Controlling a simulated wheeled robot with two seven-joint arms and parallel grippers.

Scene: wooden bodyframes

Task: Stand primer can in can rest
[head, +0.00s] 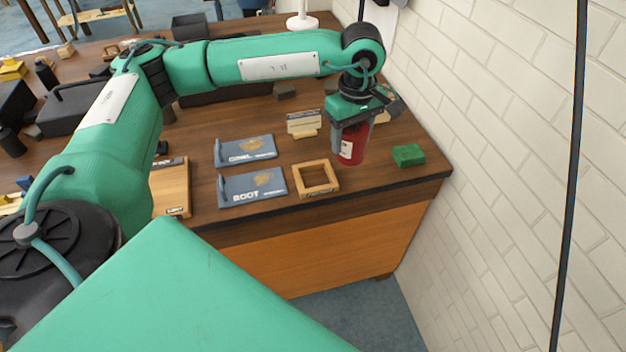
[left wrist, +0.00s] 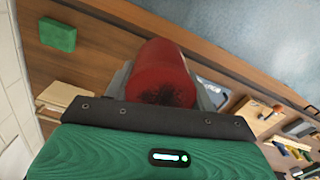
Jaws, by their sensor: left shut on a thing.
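The primer can is a red can with a white label (head: 347,148), upright in the fingers of my left gripper (head: 352,135). In the left wrist view the can's dark-stained red top (left wrist: 165,88) shows between the fingers. The gripper is shut on it. A square wooden frame with an open middle, which looks like the can rest (head: 316,191), lies on the table near the front edge. The can is behind and to the right of this frame, apart from it; its height above the table is hard to tell. My right gripper is not in view.
Two blue-grey pouches, one marked BOOT (head: 252,189), lie left of the frame. A green block (head: 408,155) lies to the right; it also shows in the left wrist view (left wrist: 58,35). A white brick wall (head: 480,90) bounds the right side.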

